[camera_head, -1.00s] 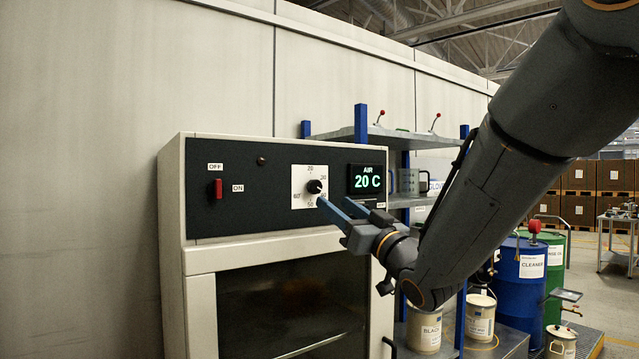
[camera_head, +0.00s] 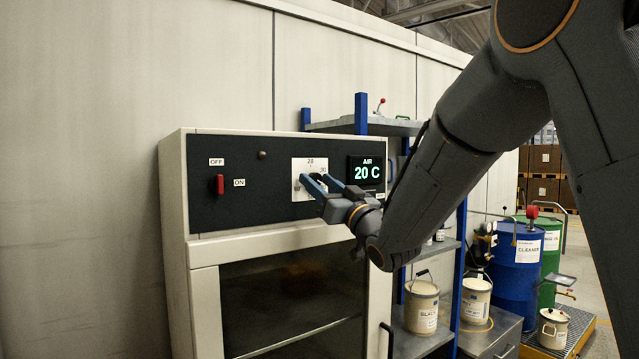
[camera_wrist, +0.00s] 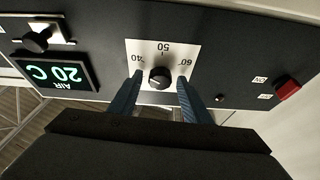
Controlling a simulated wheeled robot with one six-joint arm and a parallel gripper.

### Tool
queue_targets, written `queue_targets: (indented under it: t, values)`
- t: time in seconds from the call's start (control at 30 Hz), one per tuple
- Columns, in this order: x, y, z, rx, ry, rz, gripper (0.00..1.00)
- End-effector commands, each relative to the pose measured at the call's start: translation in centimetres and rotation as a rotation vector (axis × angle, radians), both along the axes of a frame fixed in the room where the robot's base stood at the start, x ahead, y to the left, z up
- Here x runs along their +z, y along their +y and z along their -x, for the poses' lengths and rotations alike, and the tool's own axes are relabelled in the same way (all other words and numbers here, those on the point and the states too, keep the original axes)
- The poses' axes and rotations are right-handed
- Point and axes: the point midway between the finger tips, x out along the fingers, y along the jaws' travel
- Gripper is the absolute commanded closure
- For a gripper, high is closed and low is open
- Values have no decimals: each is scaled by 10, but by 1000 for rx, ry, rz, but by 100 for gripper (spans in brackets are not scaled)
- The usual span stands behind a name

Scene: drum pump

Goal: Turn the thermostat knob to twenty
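The thermostat knob (camera_wrist: 160,77) is a small black knob on a white dial plate (camera_head: 297,167) with number marks. In the wrist view the plate is upside down and 40, 50 and 60 can be read. A small pale mark shows on the knob, but its exact setting is hard to tell. My gripper (camera_head: 315,182) is in front of the dial and hides the knob in the head view. In the wrist view its two blue fingers (camera_wrist: 160,90) are apart, one on each side of the knob, with gaps visible. The green display (camera_head: 366,172) reads AIR 20 C.
A red OFF/ON switch (camera_head: 220,184) sits left of the dial. Another black knob (camera_wrist: 38,40) is beside the display in the wrist view. The oven door (camera_head: 290,300) is below. A blue-post shelf (camera_head: 360,115) with cans stands at right, then a blue drum (camera_head: 518,265).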

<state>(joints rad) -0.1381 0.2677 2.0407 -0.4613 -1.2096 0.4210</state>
Motion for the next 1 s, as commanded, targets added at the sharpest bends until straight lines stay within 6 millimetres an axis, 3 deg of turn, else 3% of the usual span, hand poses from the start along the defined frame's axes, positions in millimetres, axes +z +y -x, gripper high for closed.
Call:
queue_targets:
  t: [0.03, 0.2, 0.57, 1.0]
  values:
    - [0, 0, 0, 0, 0, 0, 66]
    - [0, 0, 0, 0, 0, 0, 94]
    - [-2, -1, 0, 0, -32, 46, 95]
    - [-4, -3, -2, -1, -223, 328, 95]
